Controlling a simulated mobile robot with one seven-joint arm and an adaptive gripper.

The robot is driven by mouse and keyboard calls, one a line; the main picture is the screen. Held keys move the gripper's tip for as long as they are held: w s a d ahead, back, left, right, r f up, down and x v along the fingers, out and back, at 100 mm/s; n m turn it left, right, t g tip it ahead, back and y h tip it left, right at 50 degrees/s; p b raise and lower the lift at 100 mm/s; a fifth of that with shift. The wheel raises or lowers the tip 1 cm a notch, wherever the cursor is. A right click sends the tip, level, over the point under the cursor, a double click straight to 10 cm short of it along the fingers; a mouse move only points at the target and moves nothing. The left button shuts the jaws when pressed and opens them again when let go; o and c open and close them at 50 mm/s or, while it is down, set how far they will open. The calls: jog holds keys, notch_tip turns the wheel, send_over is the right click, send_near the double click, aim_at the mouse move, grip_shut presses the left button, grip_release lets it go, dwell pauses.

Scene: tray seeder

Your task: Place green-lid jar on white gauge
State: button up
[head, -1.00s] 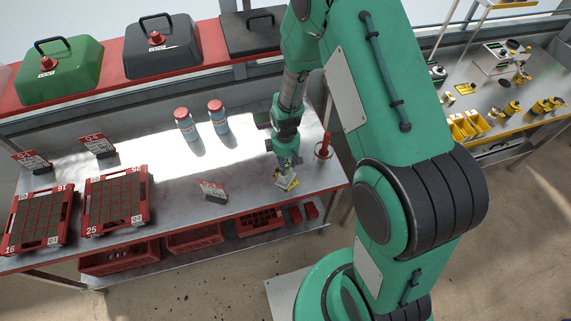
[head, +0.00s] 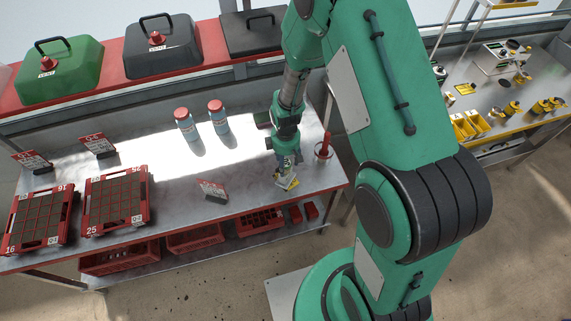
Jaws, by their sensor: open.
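My gripper (head: 288,162) is open at the right part of the metal bench, pointing down. Just below its fingers is a small white piece with yellow parts (head: 287,183), which may be the white gauge. It is too small to read, and the gripper partly covers it. I cannot make out a green-lid jar; the fingers may hide one.
A red-handled tool in a round holder (head: 323,150) stands close right of my gripper. A small sign (head: 212,190) stands at the bench's front. Two red seed trays (head: 117,202) (head: 40,219) lie at the left. The bench middle is clear.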

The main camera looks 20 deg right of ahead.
notch_tip(320, 180, up, 11)
dwell(0.5)
dwell(0.6)
notch_tip(320, 180, up, 12)
jog(key=m+t, duration=0.1)
jog(key=m, duration=0.1)
send_over(286, 163)
jog(key=s, duration=0.1)
jog(key=s+d+r+m+t, duration=0.1)
jog(key=s+r+m, duration=0.15)
jog(key=r, duration=0.45)
jog(key=s+d+r+m+t, duration=0.1)
jog(key=s+r, duration=0.3)
jog(key=r, duration=0.2)
jog(key=s+d+r+m+t, duration=0.1)
jog(key=s+r+m, duration=0.4)
jog(key=s+r, duration=0.8)
jog(key=s+t, duration=0.1)
jog(key=s, duration=0.2)
jog(key=shift+s+r+m+t, duration=0.25)
jog(key=shift+s+m+t, duration=0.05)
jog(key=shift+s+m, duration=0.05)
jog(key=shift+f, duration=0.15)
